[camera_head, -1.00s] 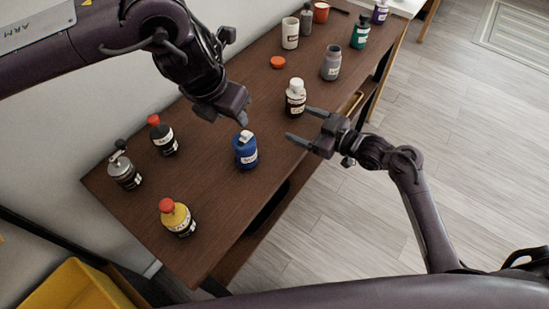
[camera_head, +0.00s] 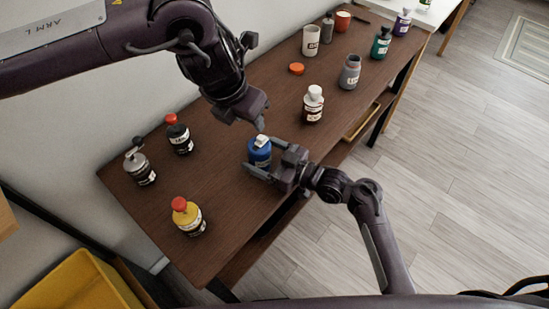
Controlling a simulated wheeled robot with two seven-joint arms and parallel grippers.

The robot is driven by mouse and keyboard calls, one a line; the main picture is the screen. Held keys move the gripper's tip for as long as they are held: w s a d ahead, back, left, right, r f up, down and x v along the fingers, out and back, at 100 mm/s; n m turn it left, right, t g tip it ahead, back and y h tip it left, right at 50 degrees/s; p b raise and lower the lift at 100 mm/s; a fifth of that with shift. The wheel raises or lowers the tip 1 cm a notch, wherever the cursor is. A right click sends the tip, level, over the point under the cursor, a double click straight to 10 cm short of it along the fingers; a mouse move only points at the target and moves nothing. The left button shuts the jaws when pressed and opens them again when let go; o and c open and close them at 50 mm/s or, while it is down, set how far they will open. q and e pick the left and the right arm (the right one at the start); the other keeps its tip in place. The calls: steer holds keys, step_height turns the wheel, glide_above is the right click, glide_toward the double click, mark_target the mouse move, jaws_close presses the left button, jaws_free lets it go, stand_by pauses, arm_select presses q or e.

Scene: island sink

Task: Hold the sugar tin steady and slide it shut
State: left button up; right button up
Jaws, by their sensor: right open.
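The sugar tin appears to be the blue container (camera_head: 258,157) with a pale lid piece on top and a white label. It stands upright near the front edge of the dark wooden table (camera_head: 225,190). My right gripper (camera_head: 261,154) is open, with its fingers reaching in from the right on either side of the blue tin. Whether they touch it is unclear. My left gripper (camera_head: 258,124) points down just above and behind the tin. Its fingers overlap, so its opening does not show. I cannot tell how far the lid is open.
A red-capped black bottle (camera_head: 179,135), a grey-topped jar (camera_head: 140,165) and a yellow bottle (camera_head: 187,217) stand to the left. A white-capped dark bottle (camera_head: 313,106) and a grey bottle (camera_head: 349,73) stand to the right. An orange lid (camera_head: 296,69) lies farther back.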

steer(key=shift+w+a, duration=0.15)
steer(key=shift+a, duration=0.1)
steer(key=c, duration=1.1)
stand_by(0.5)
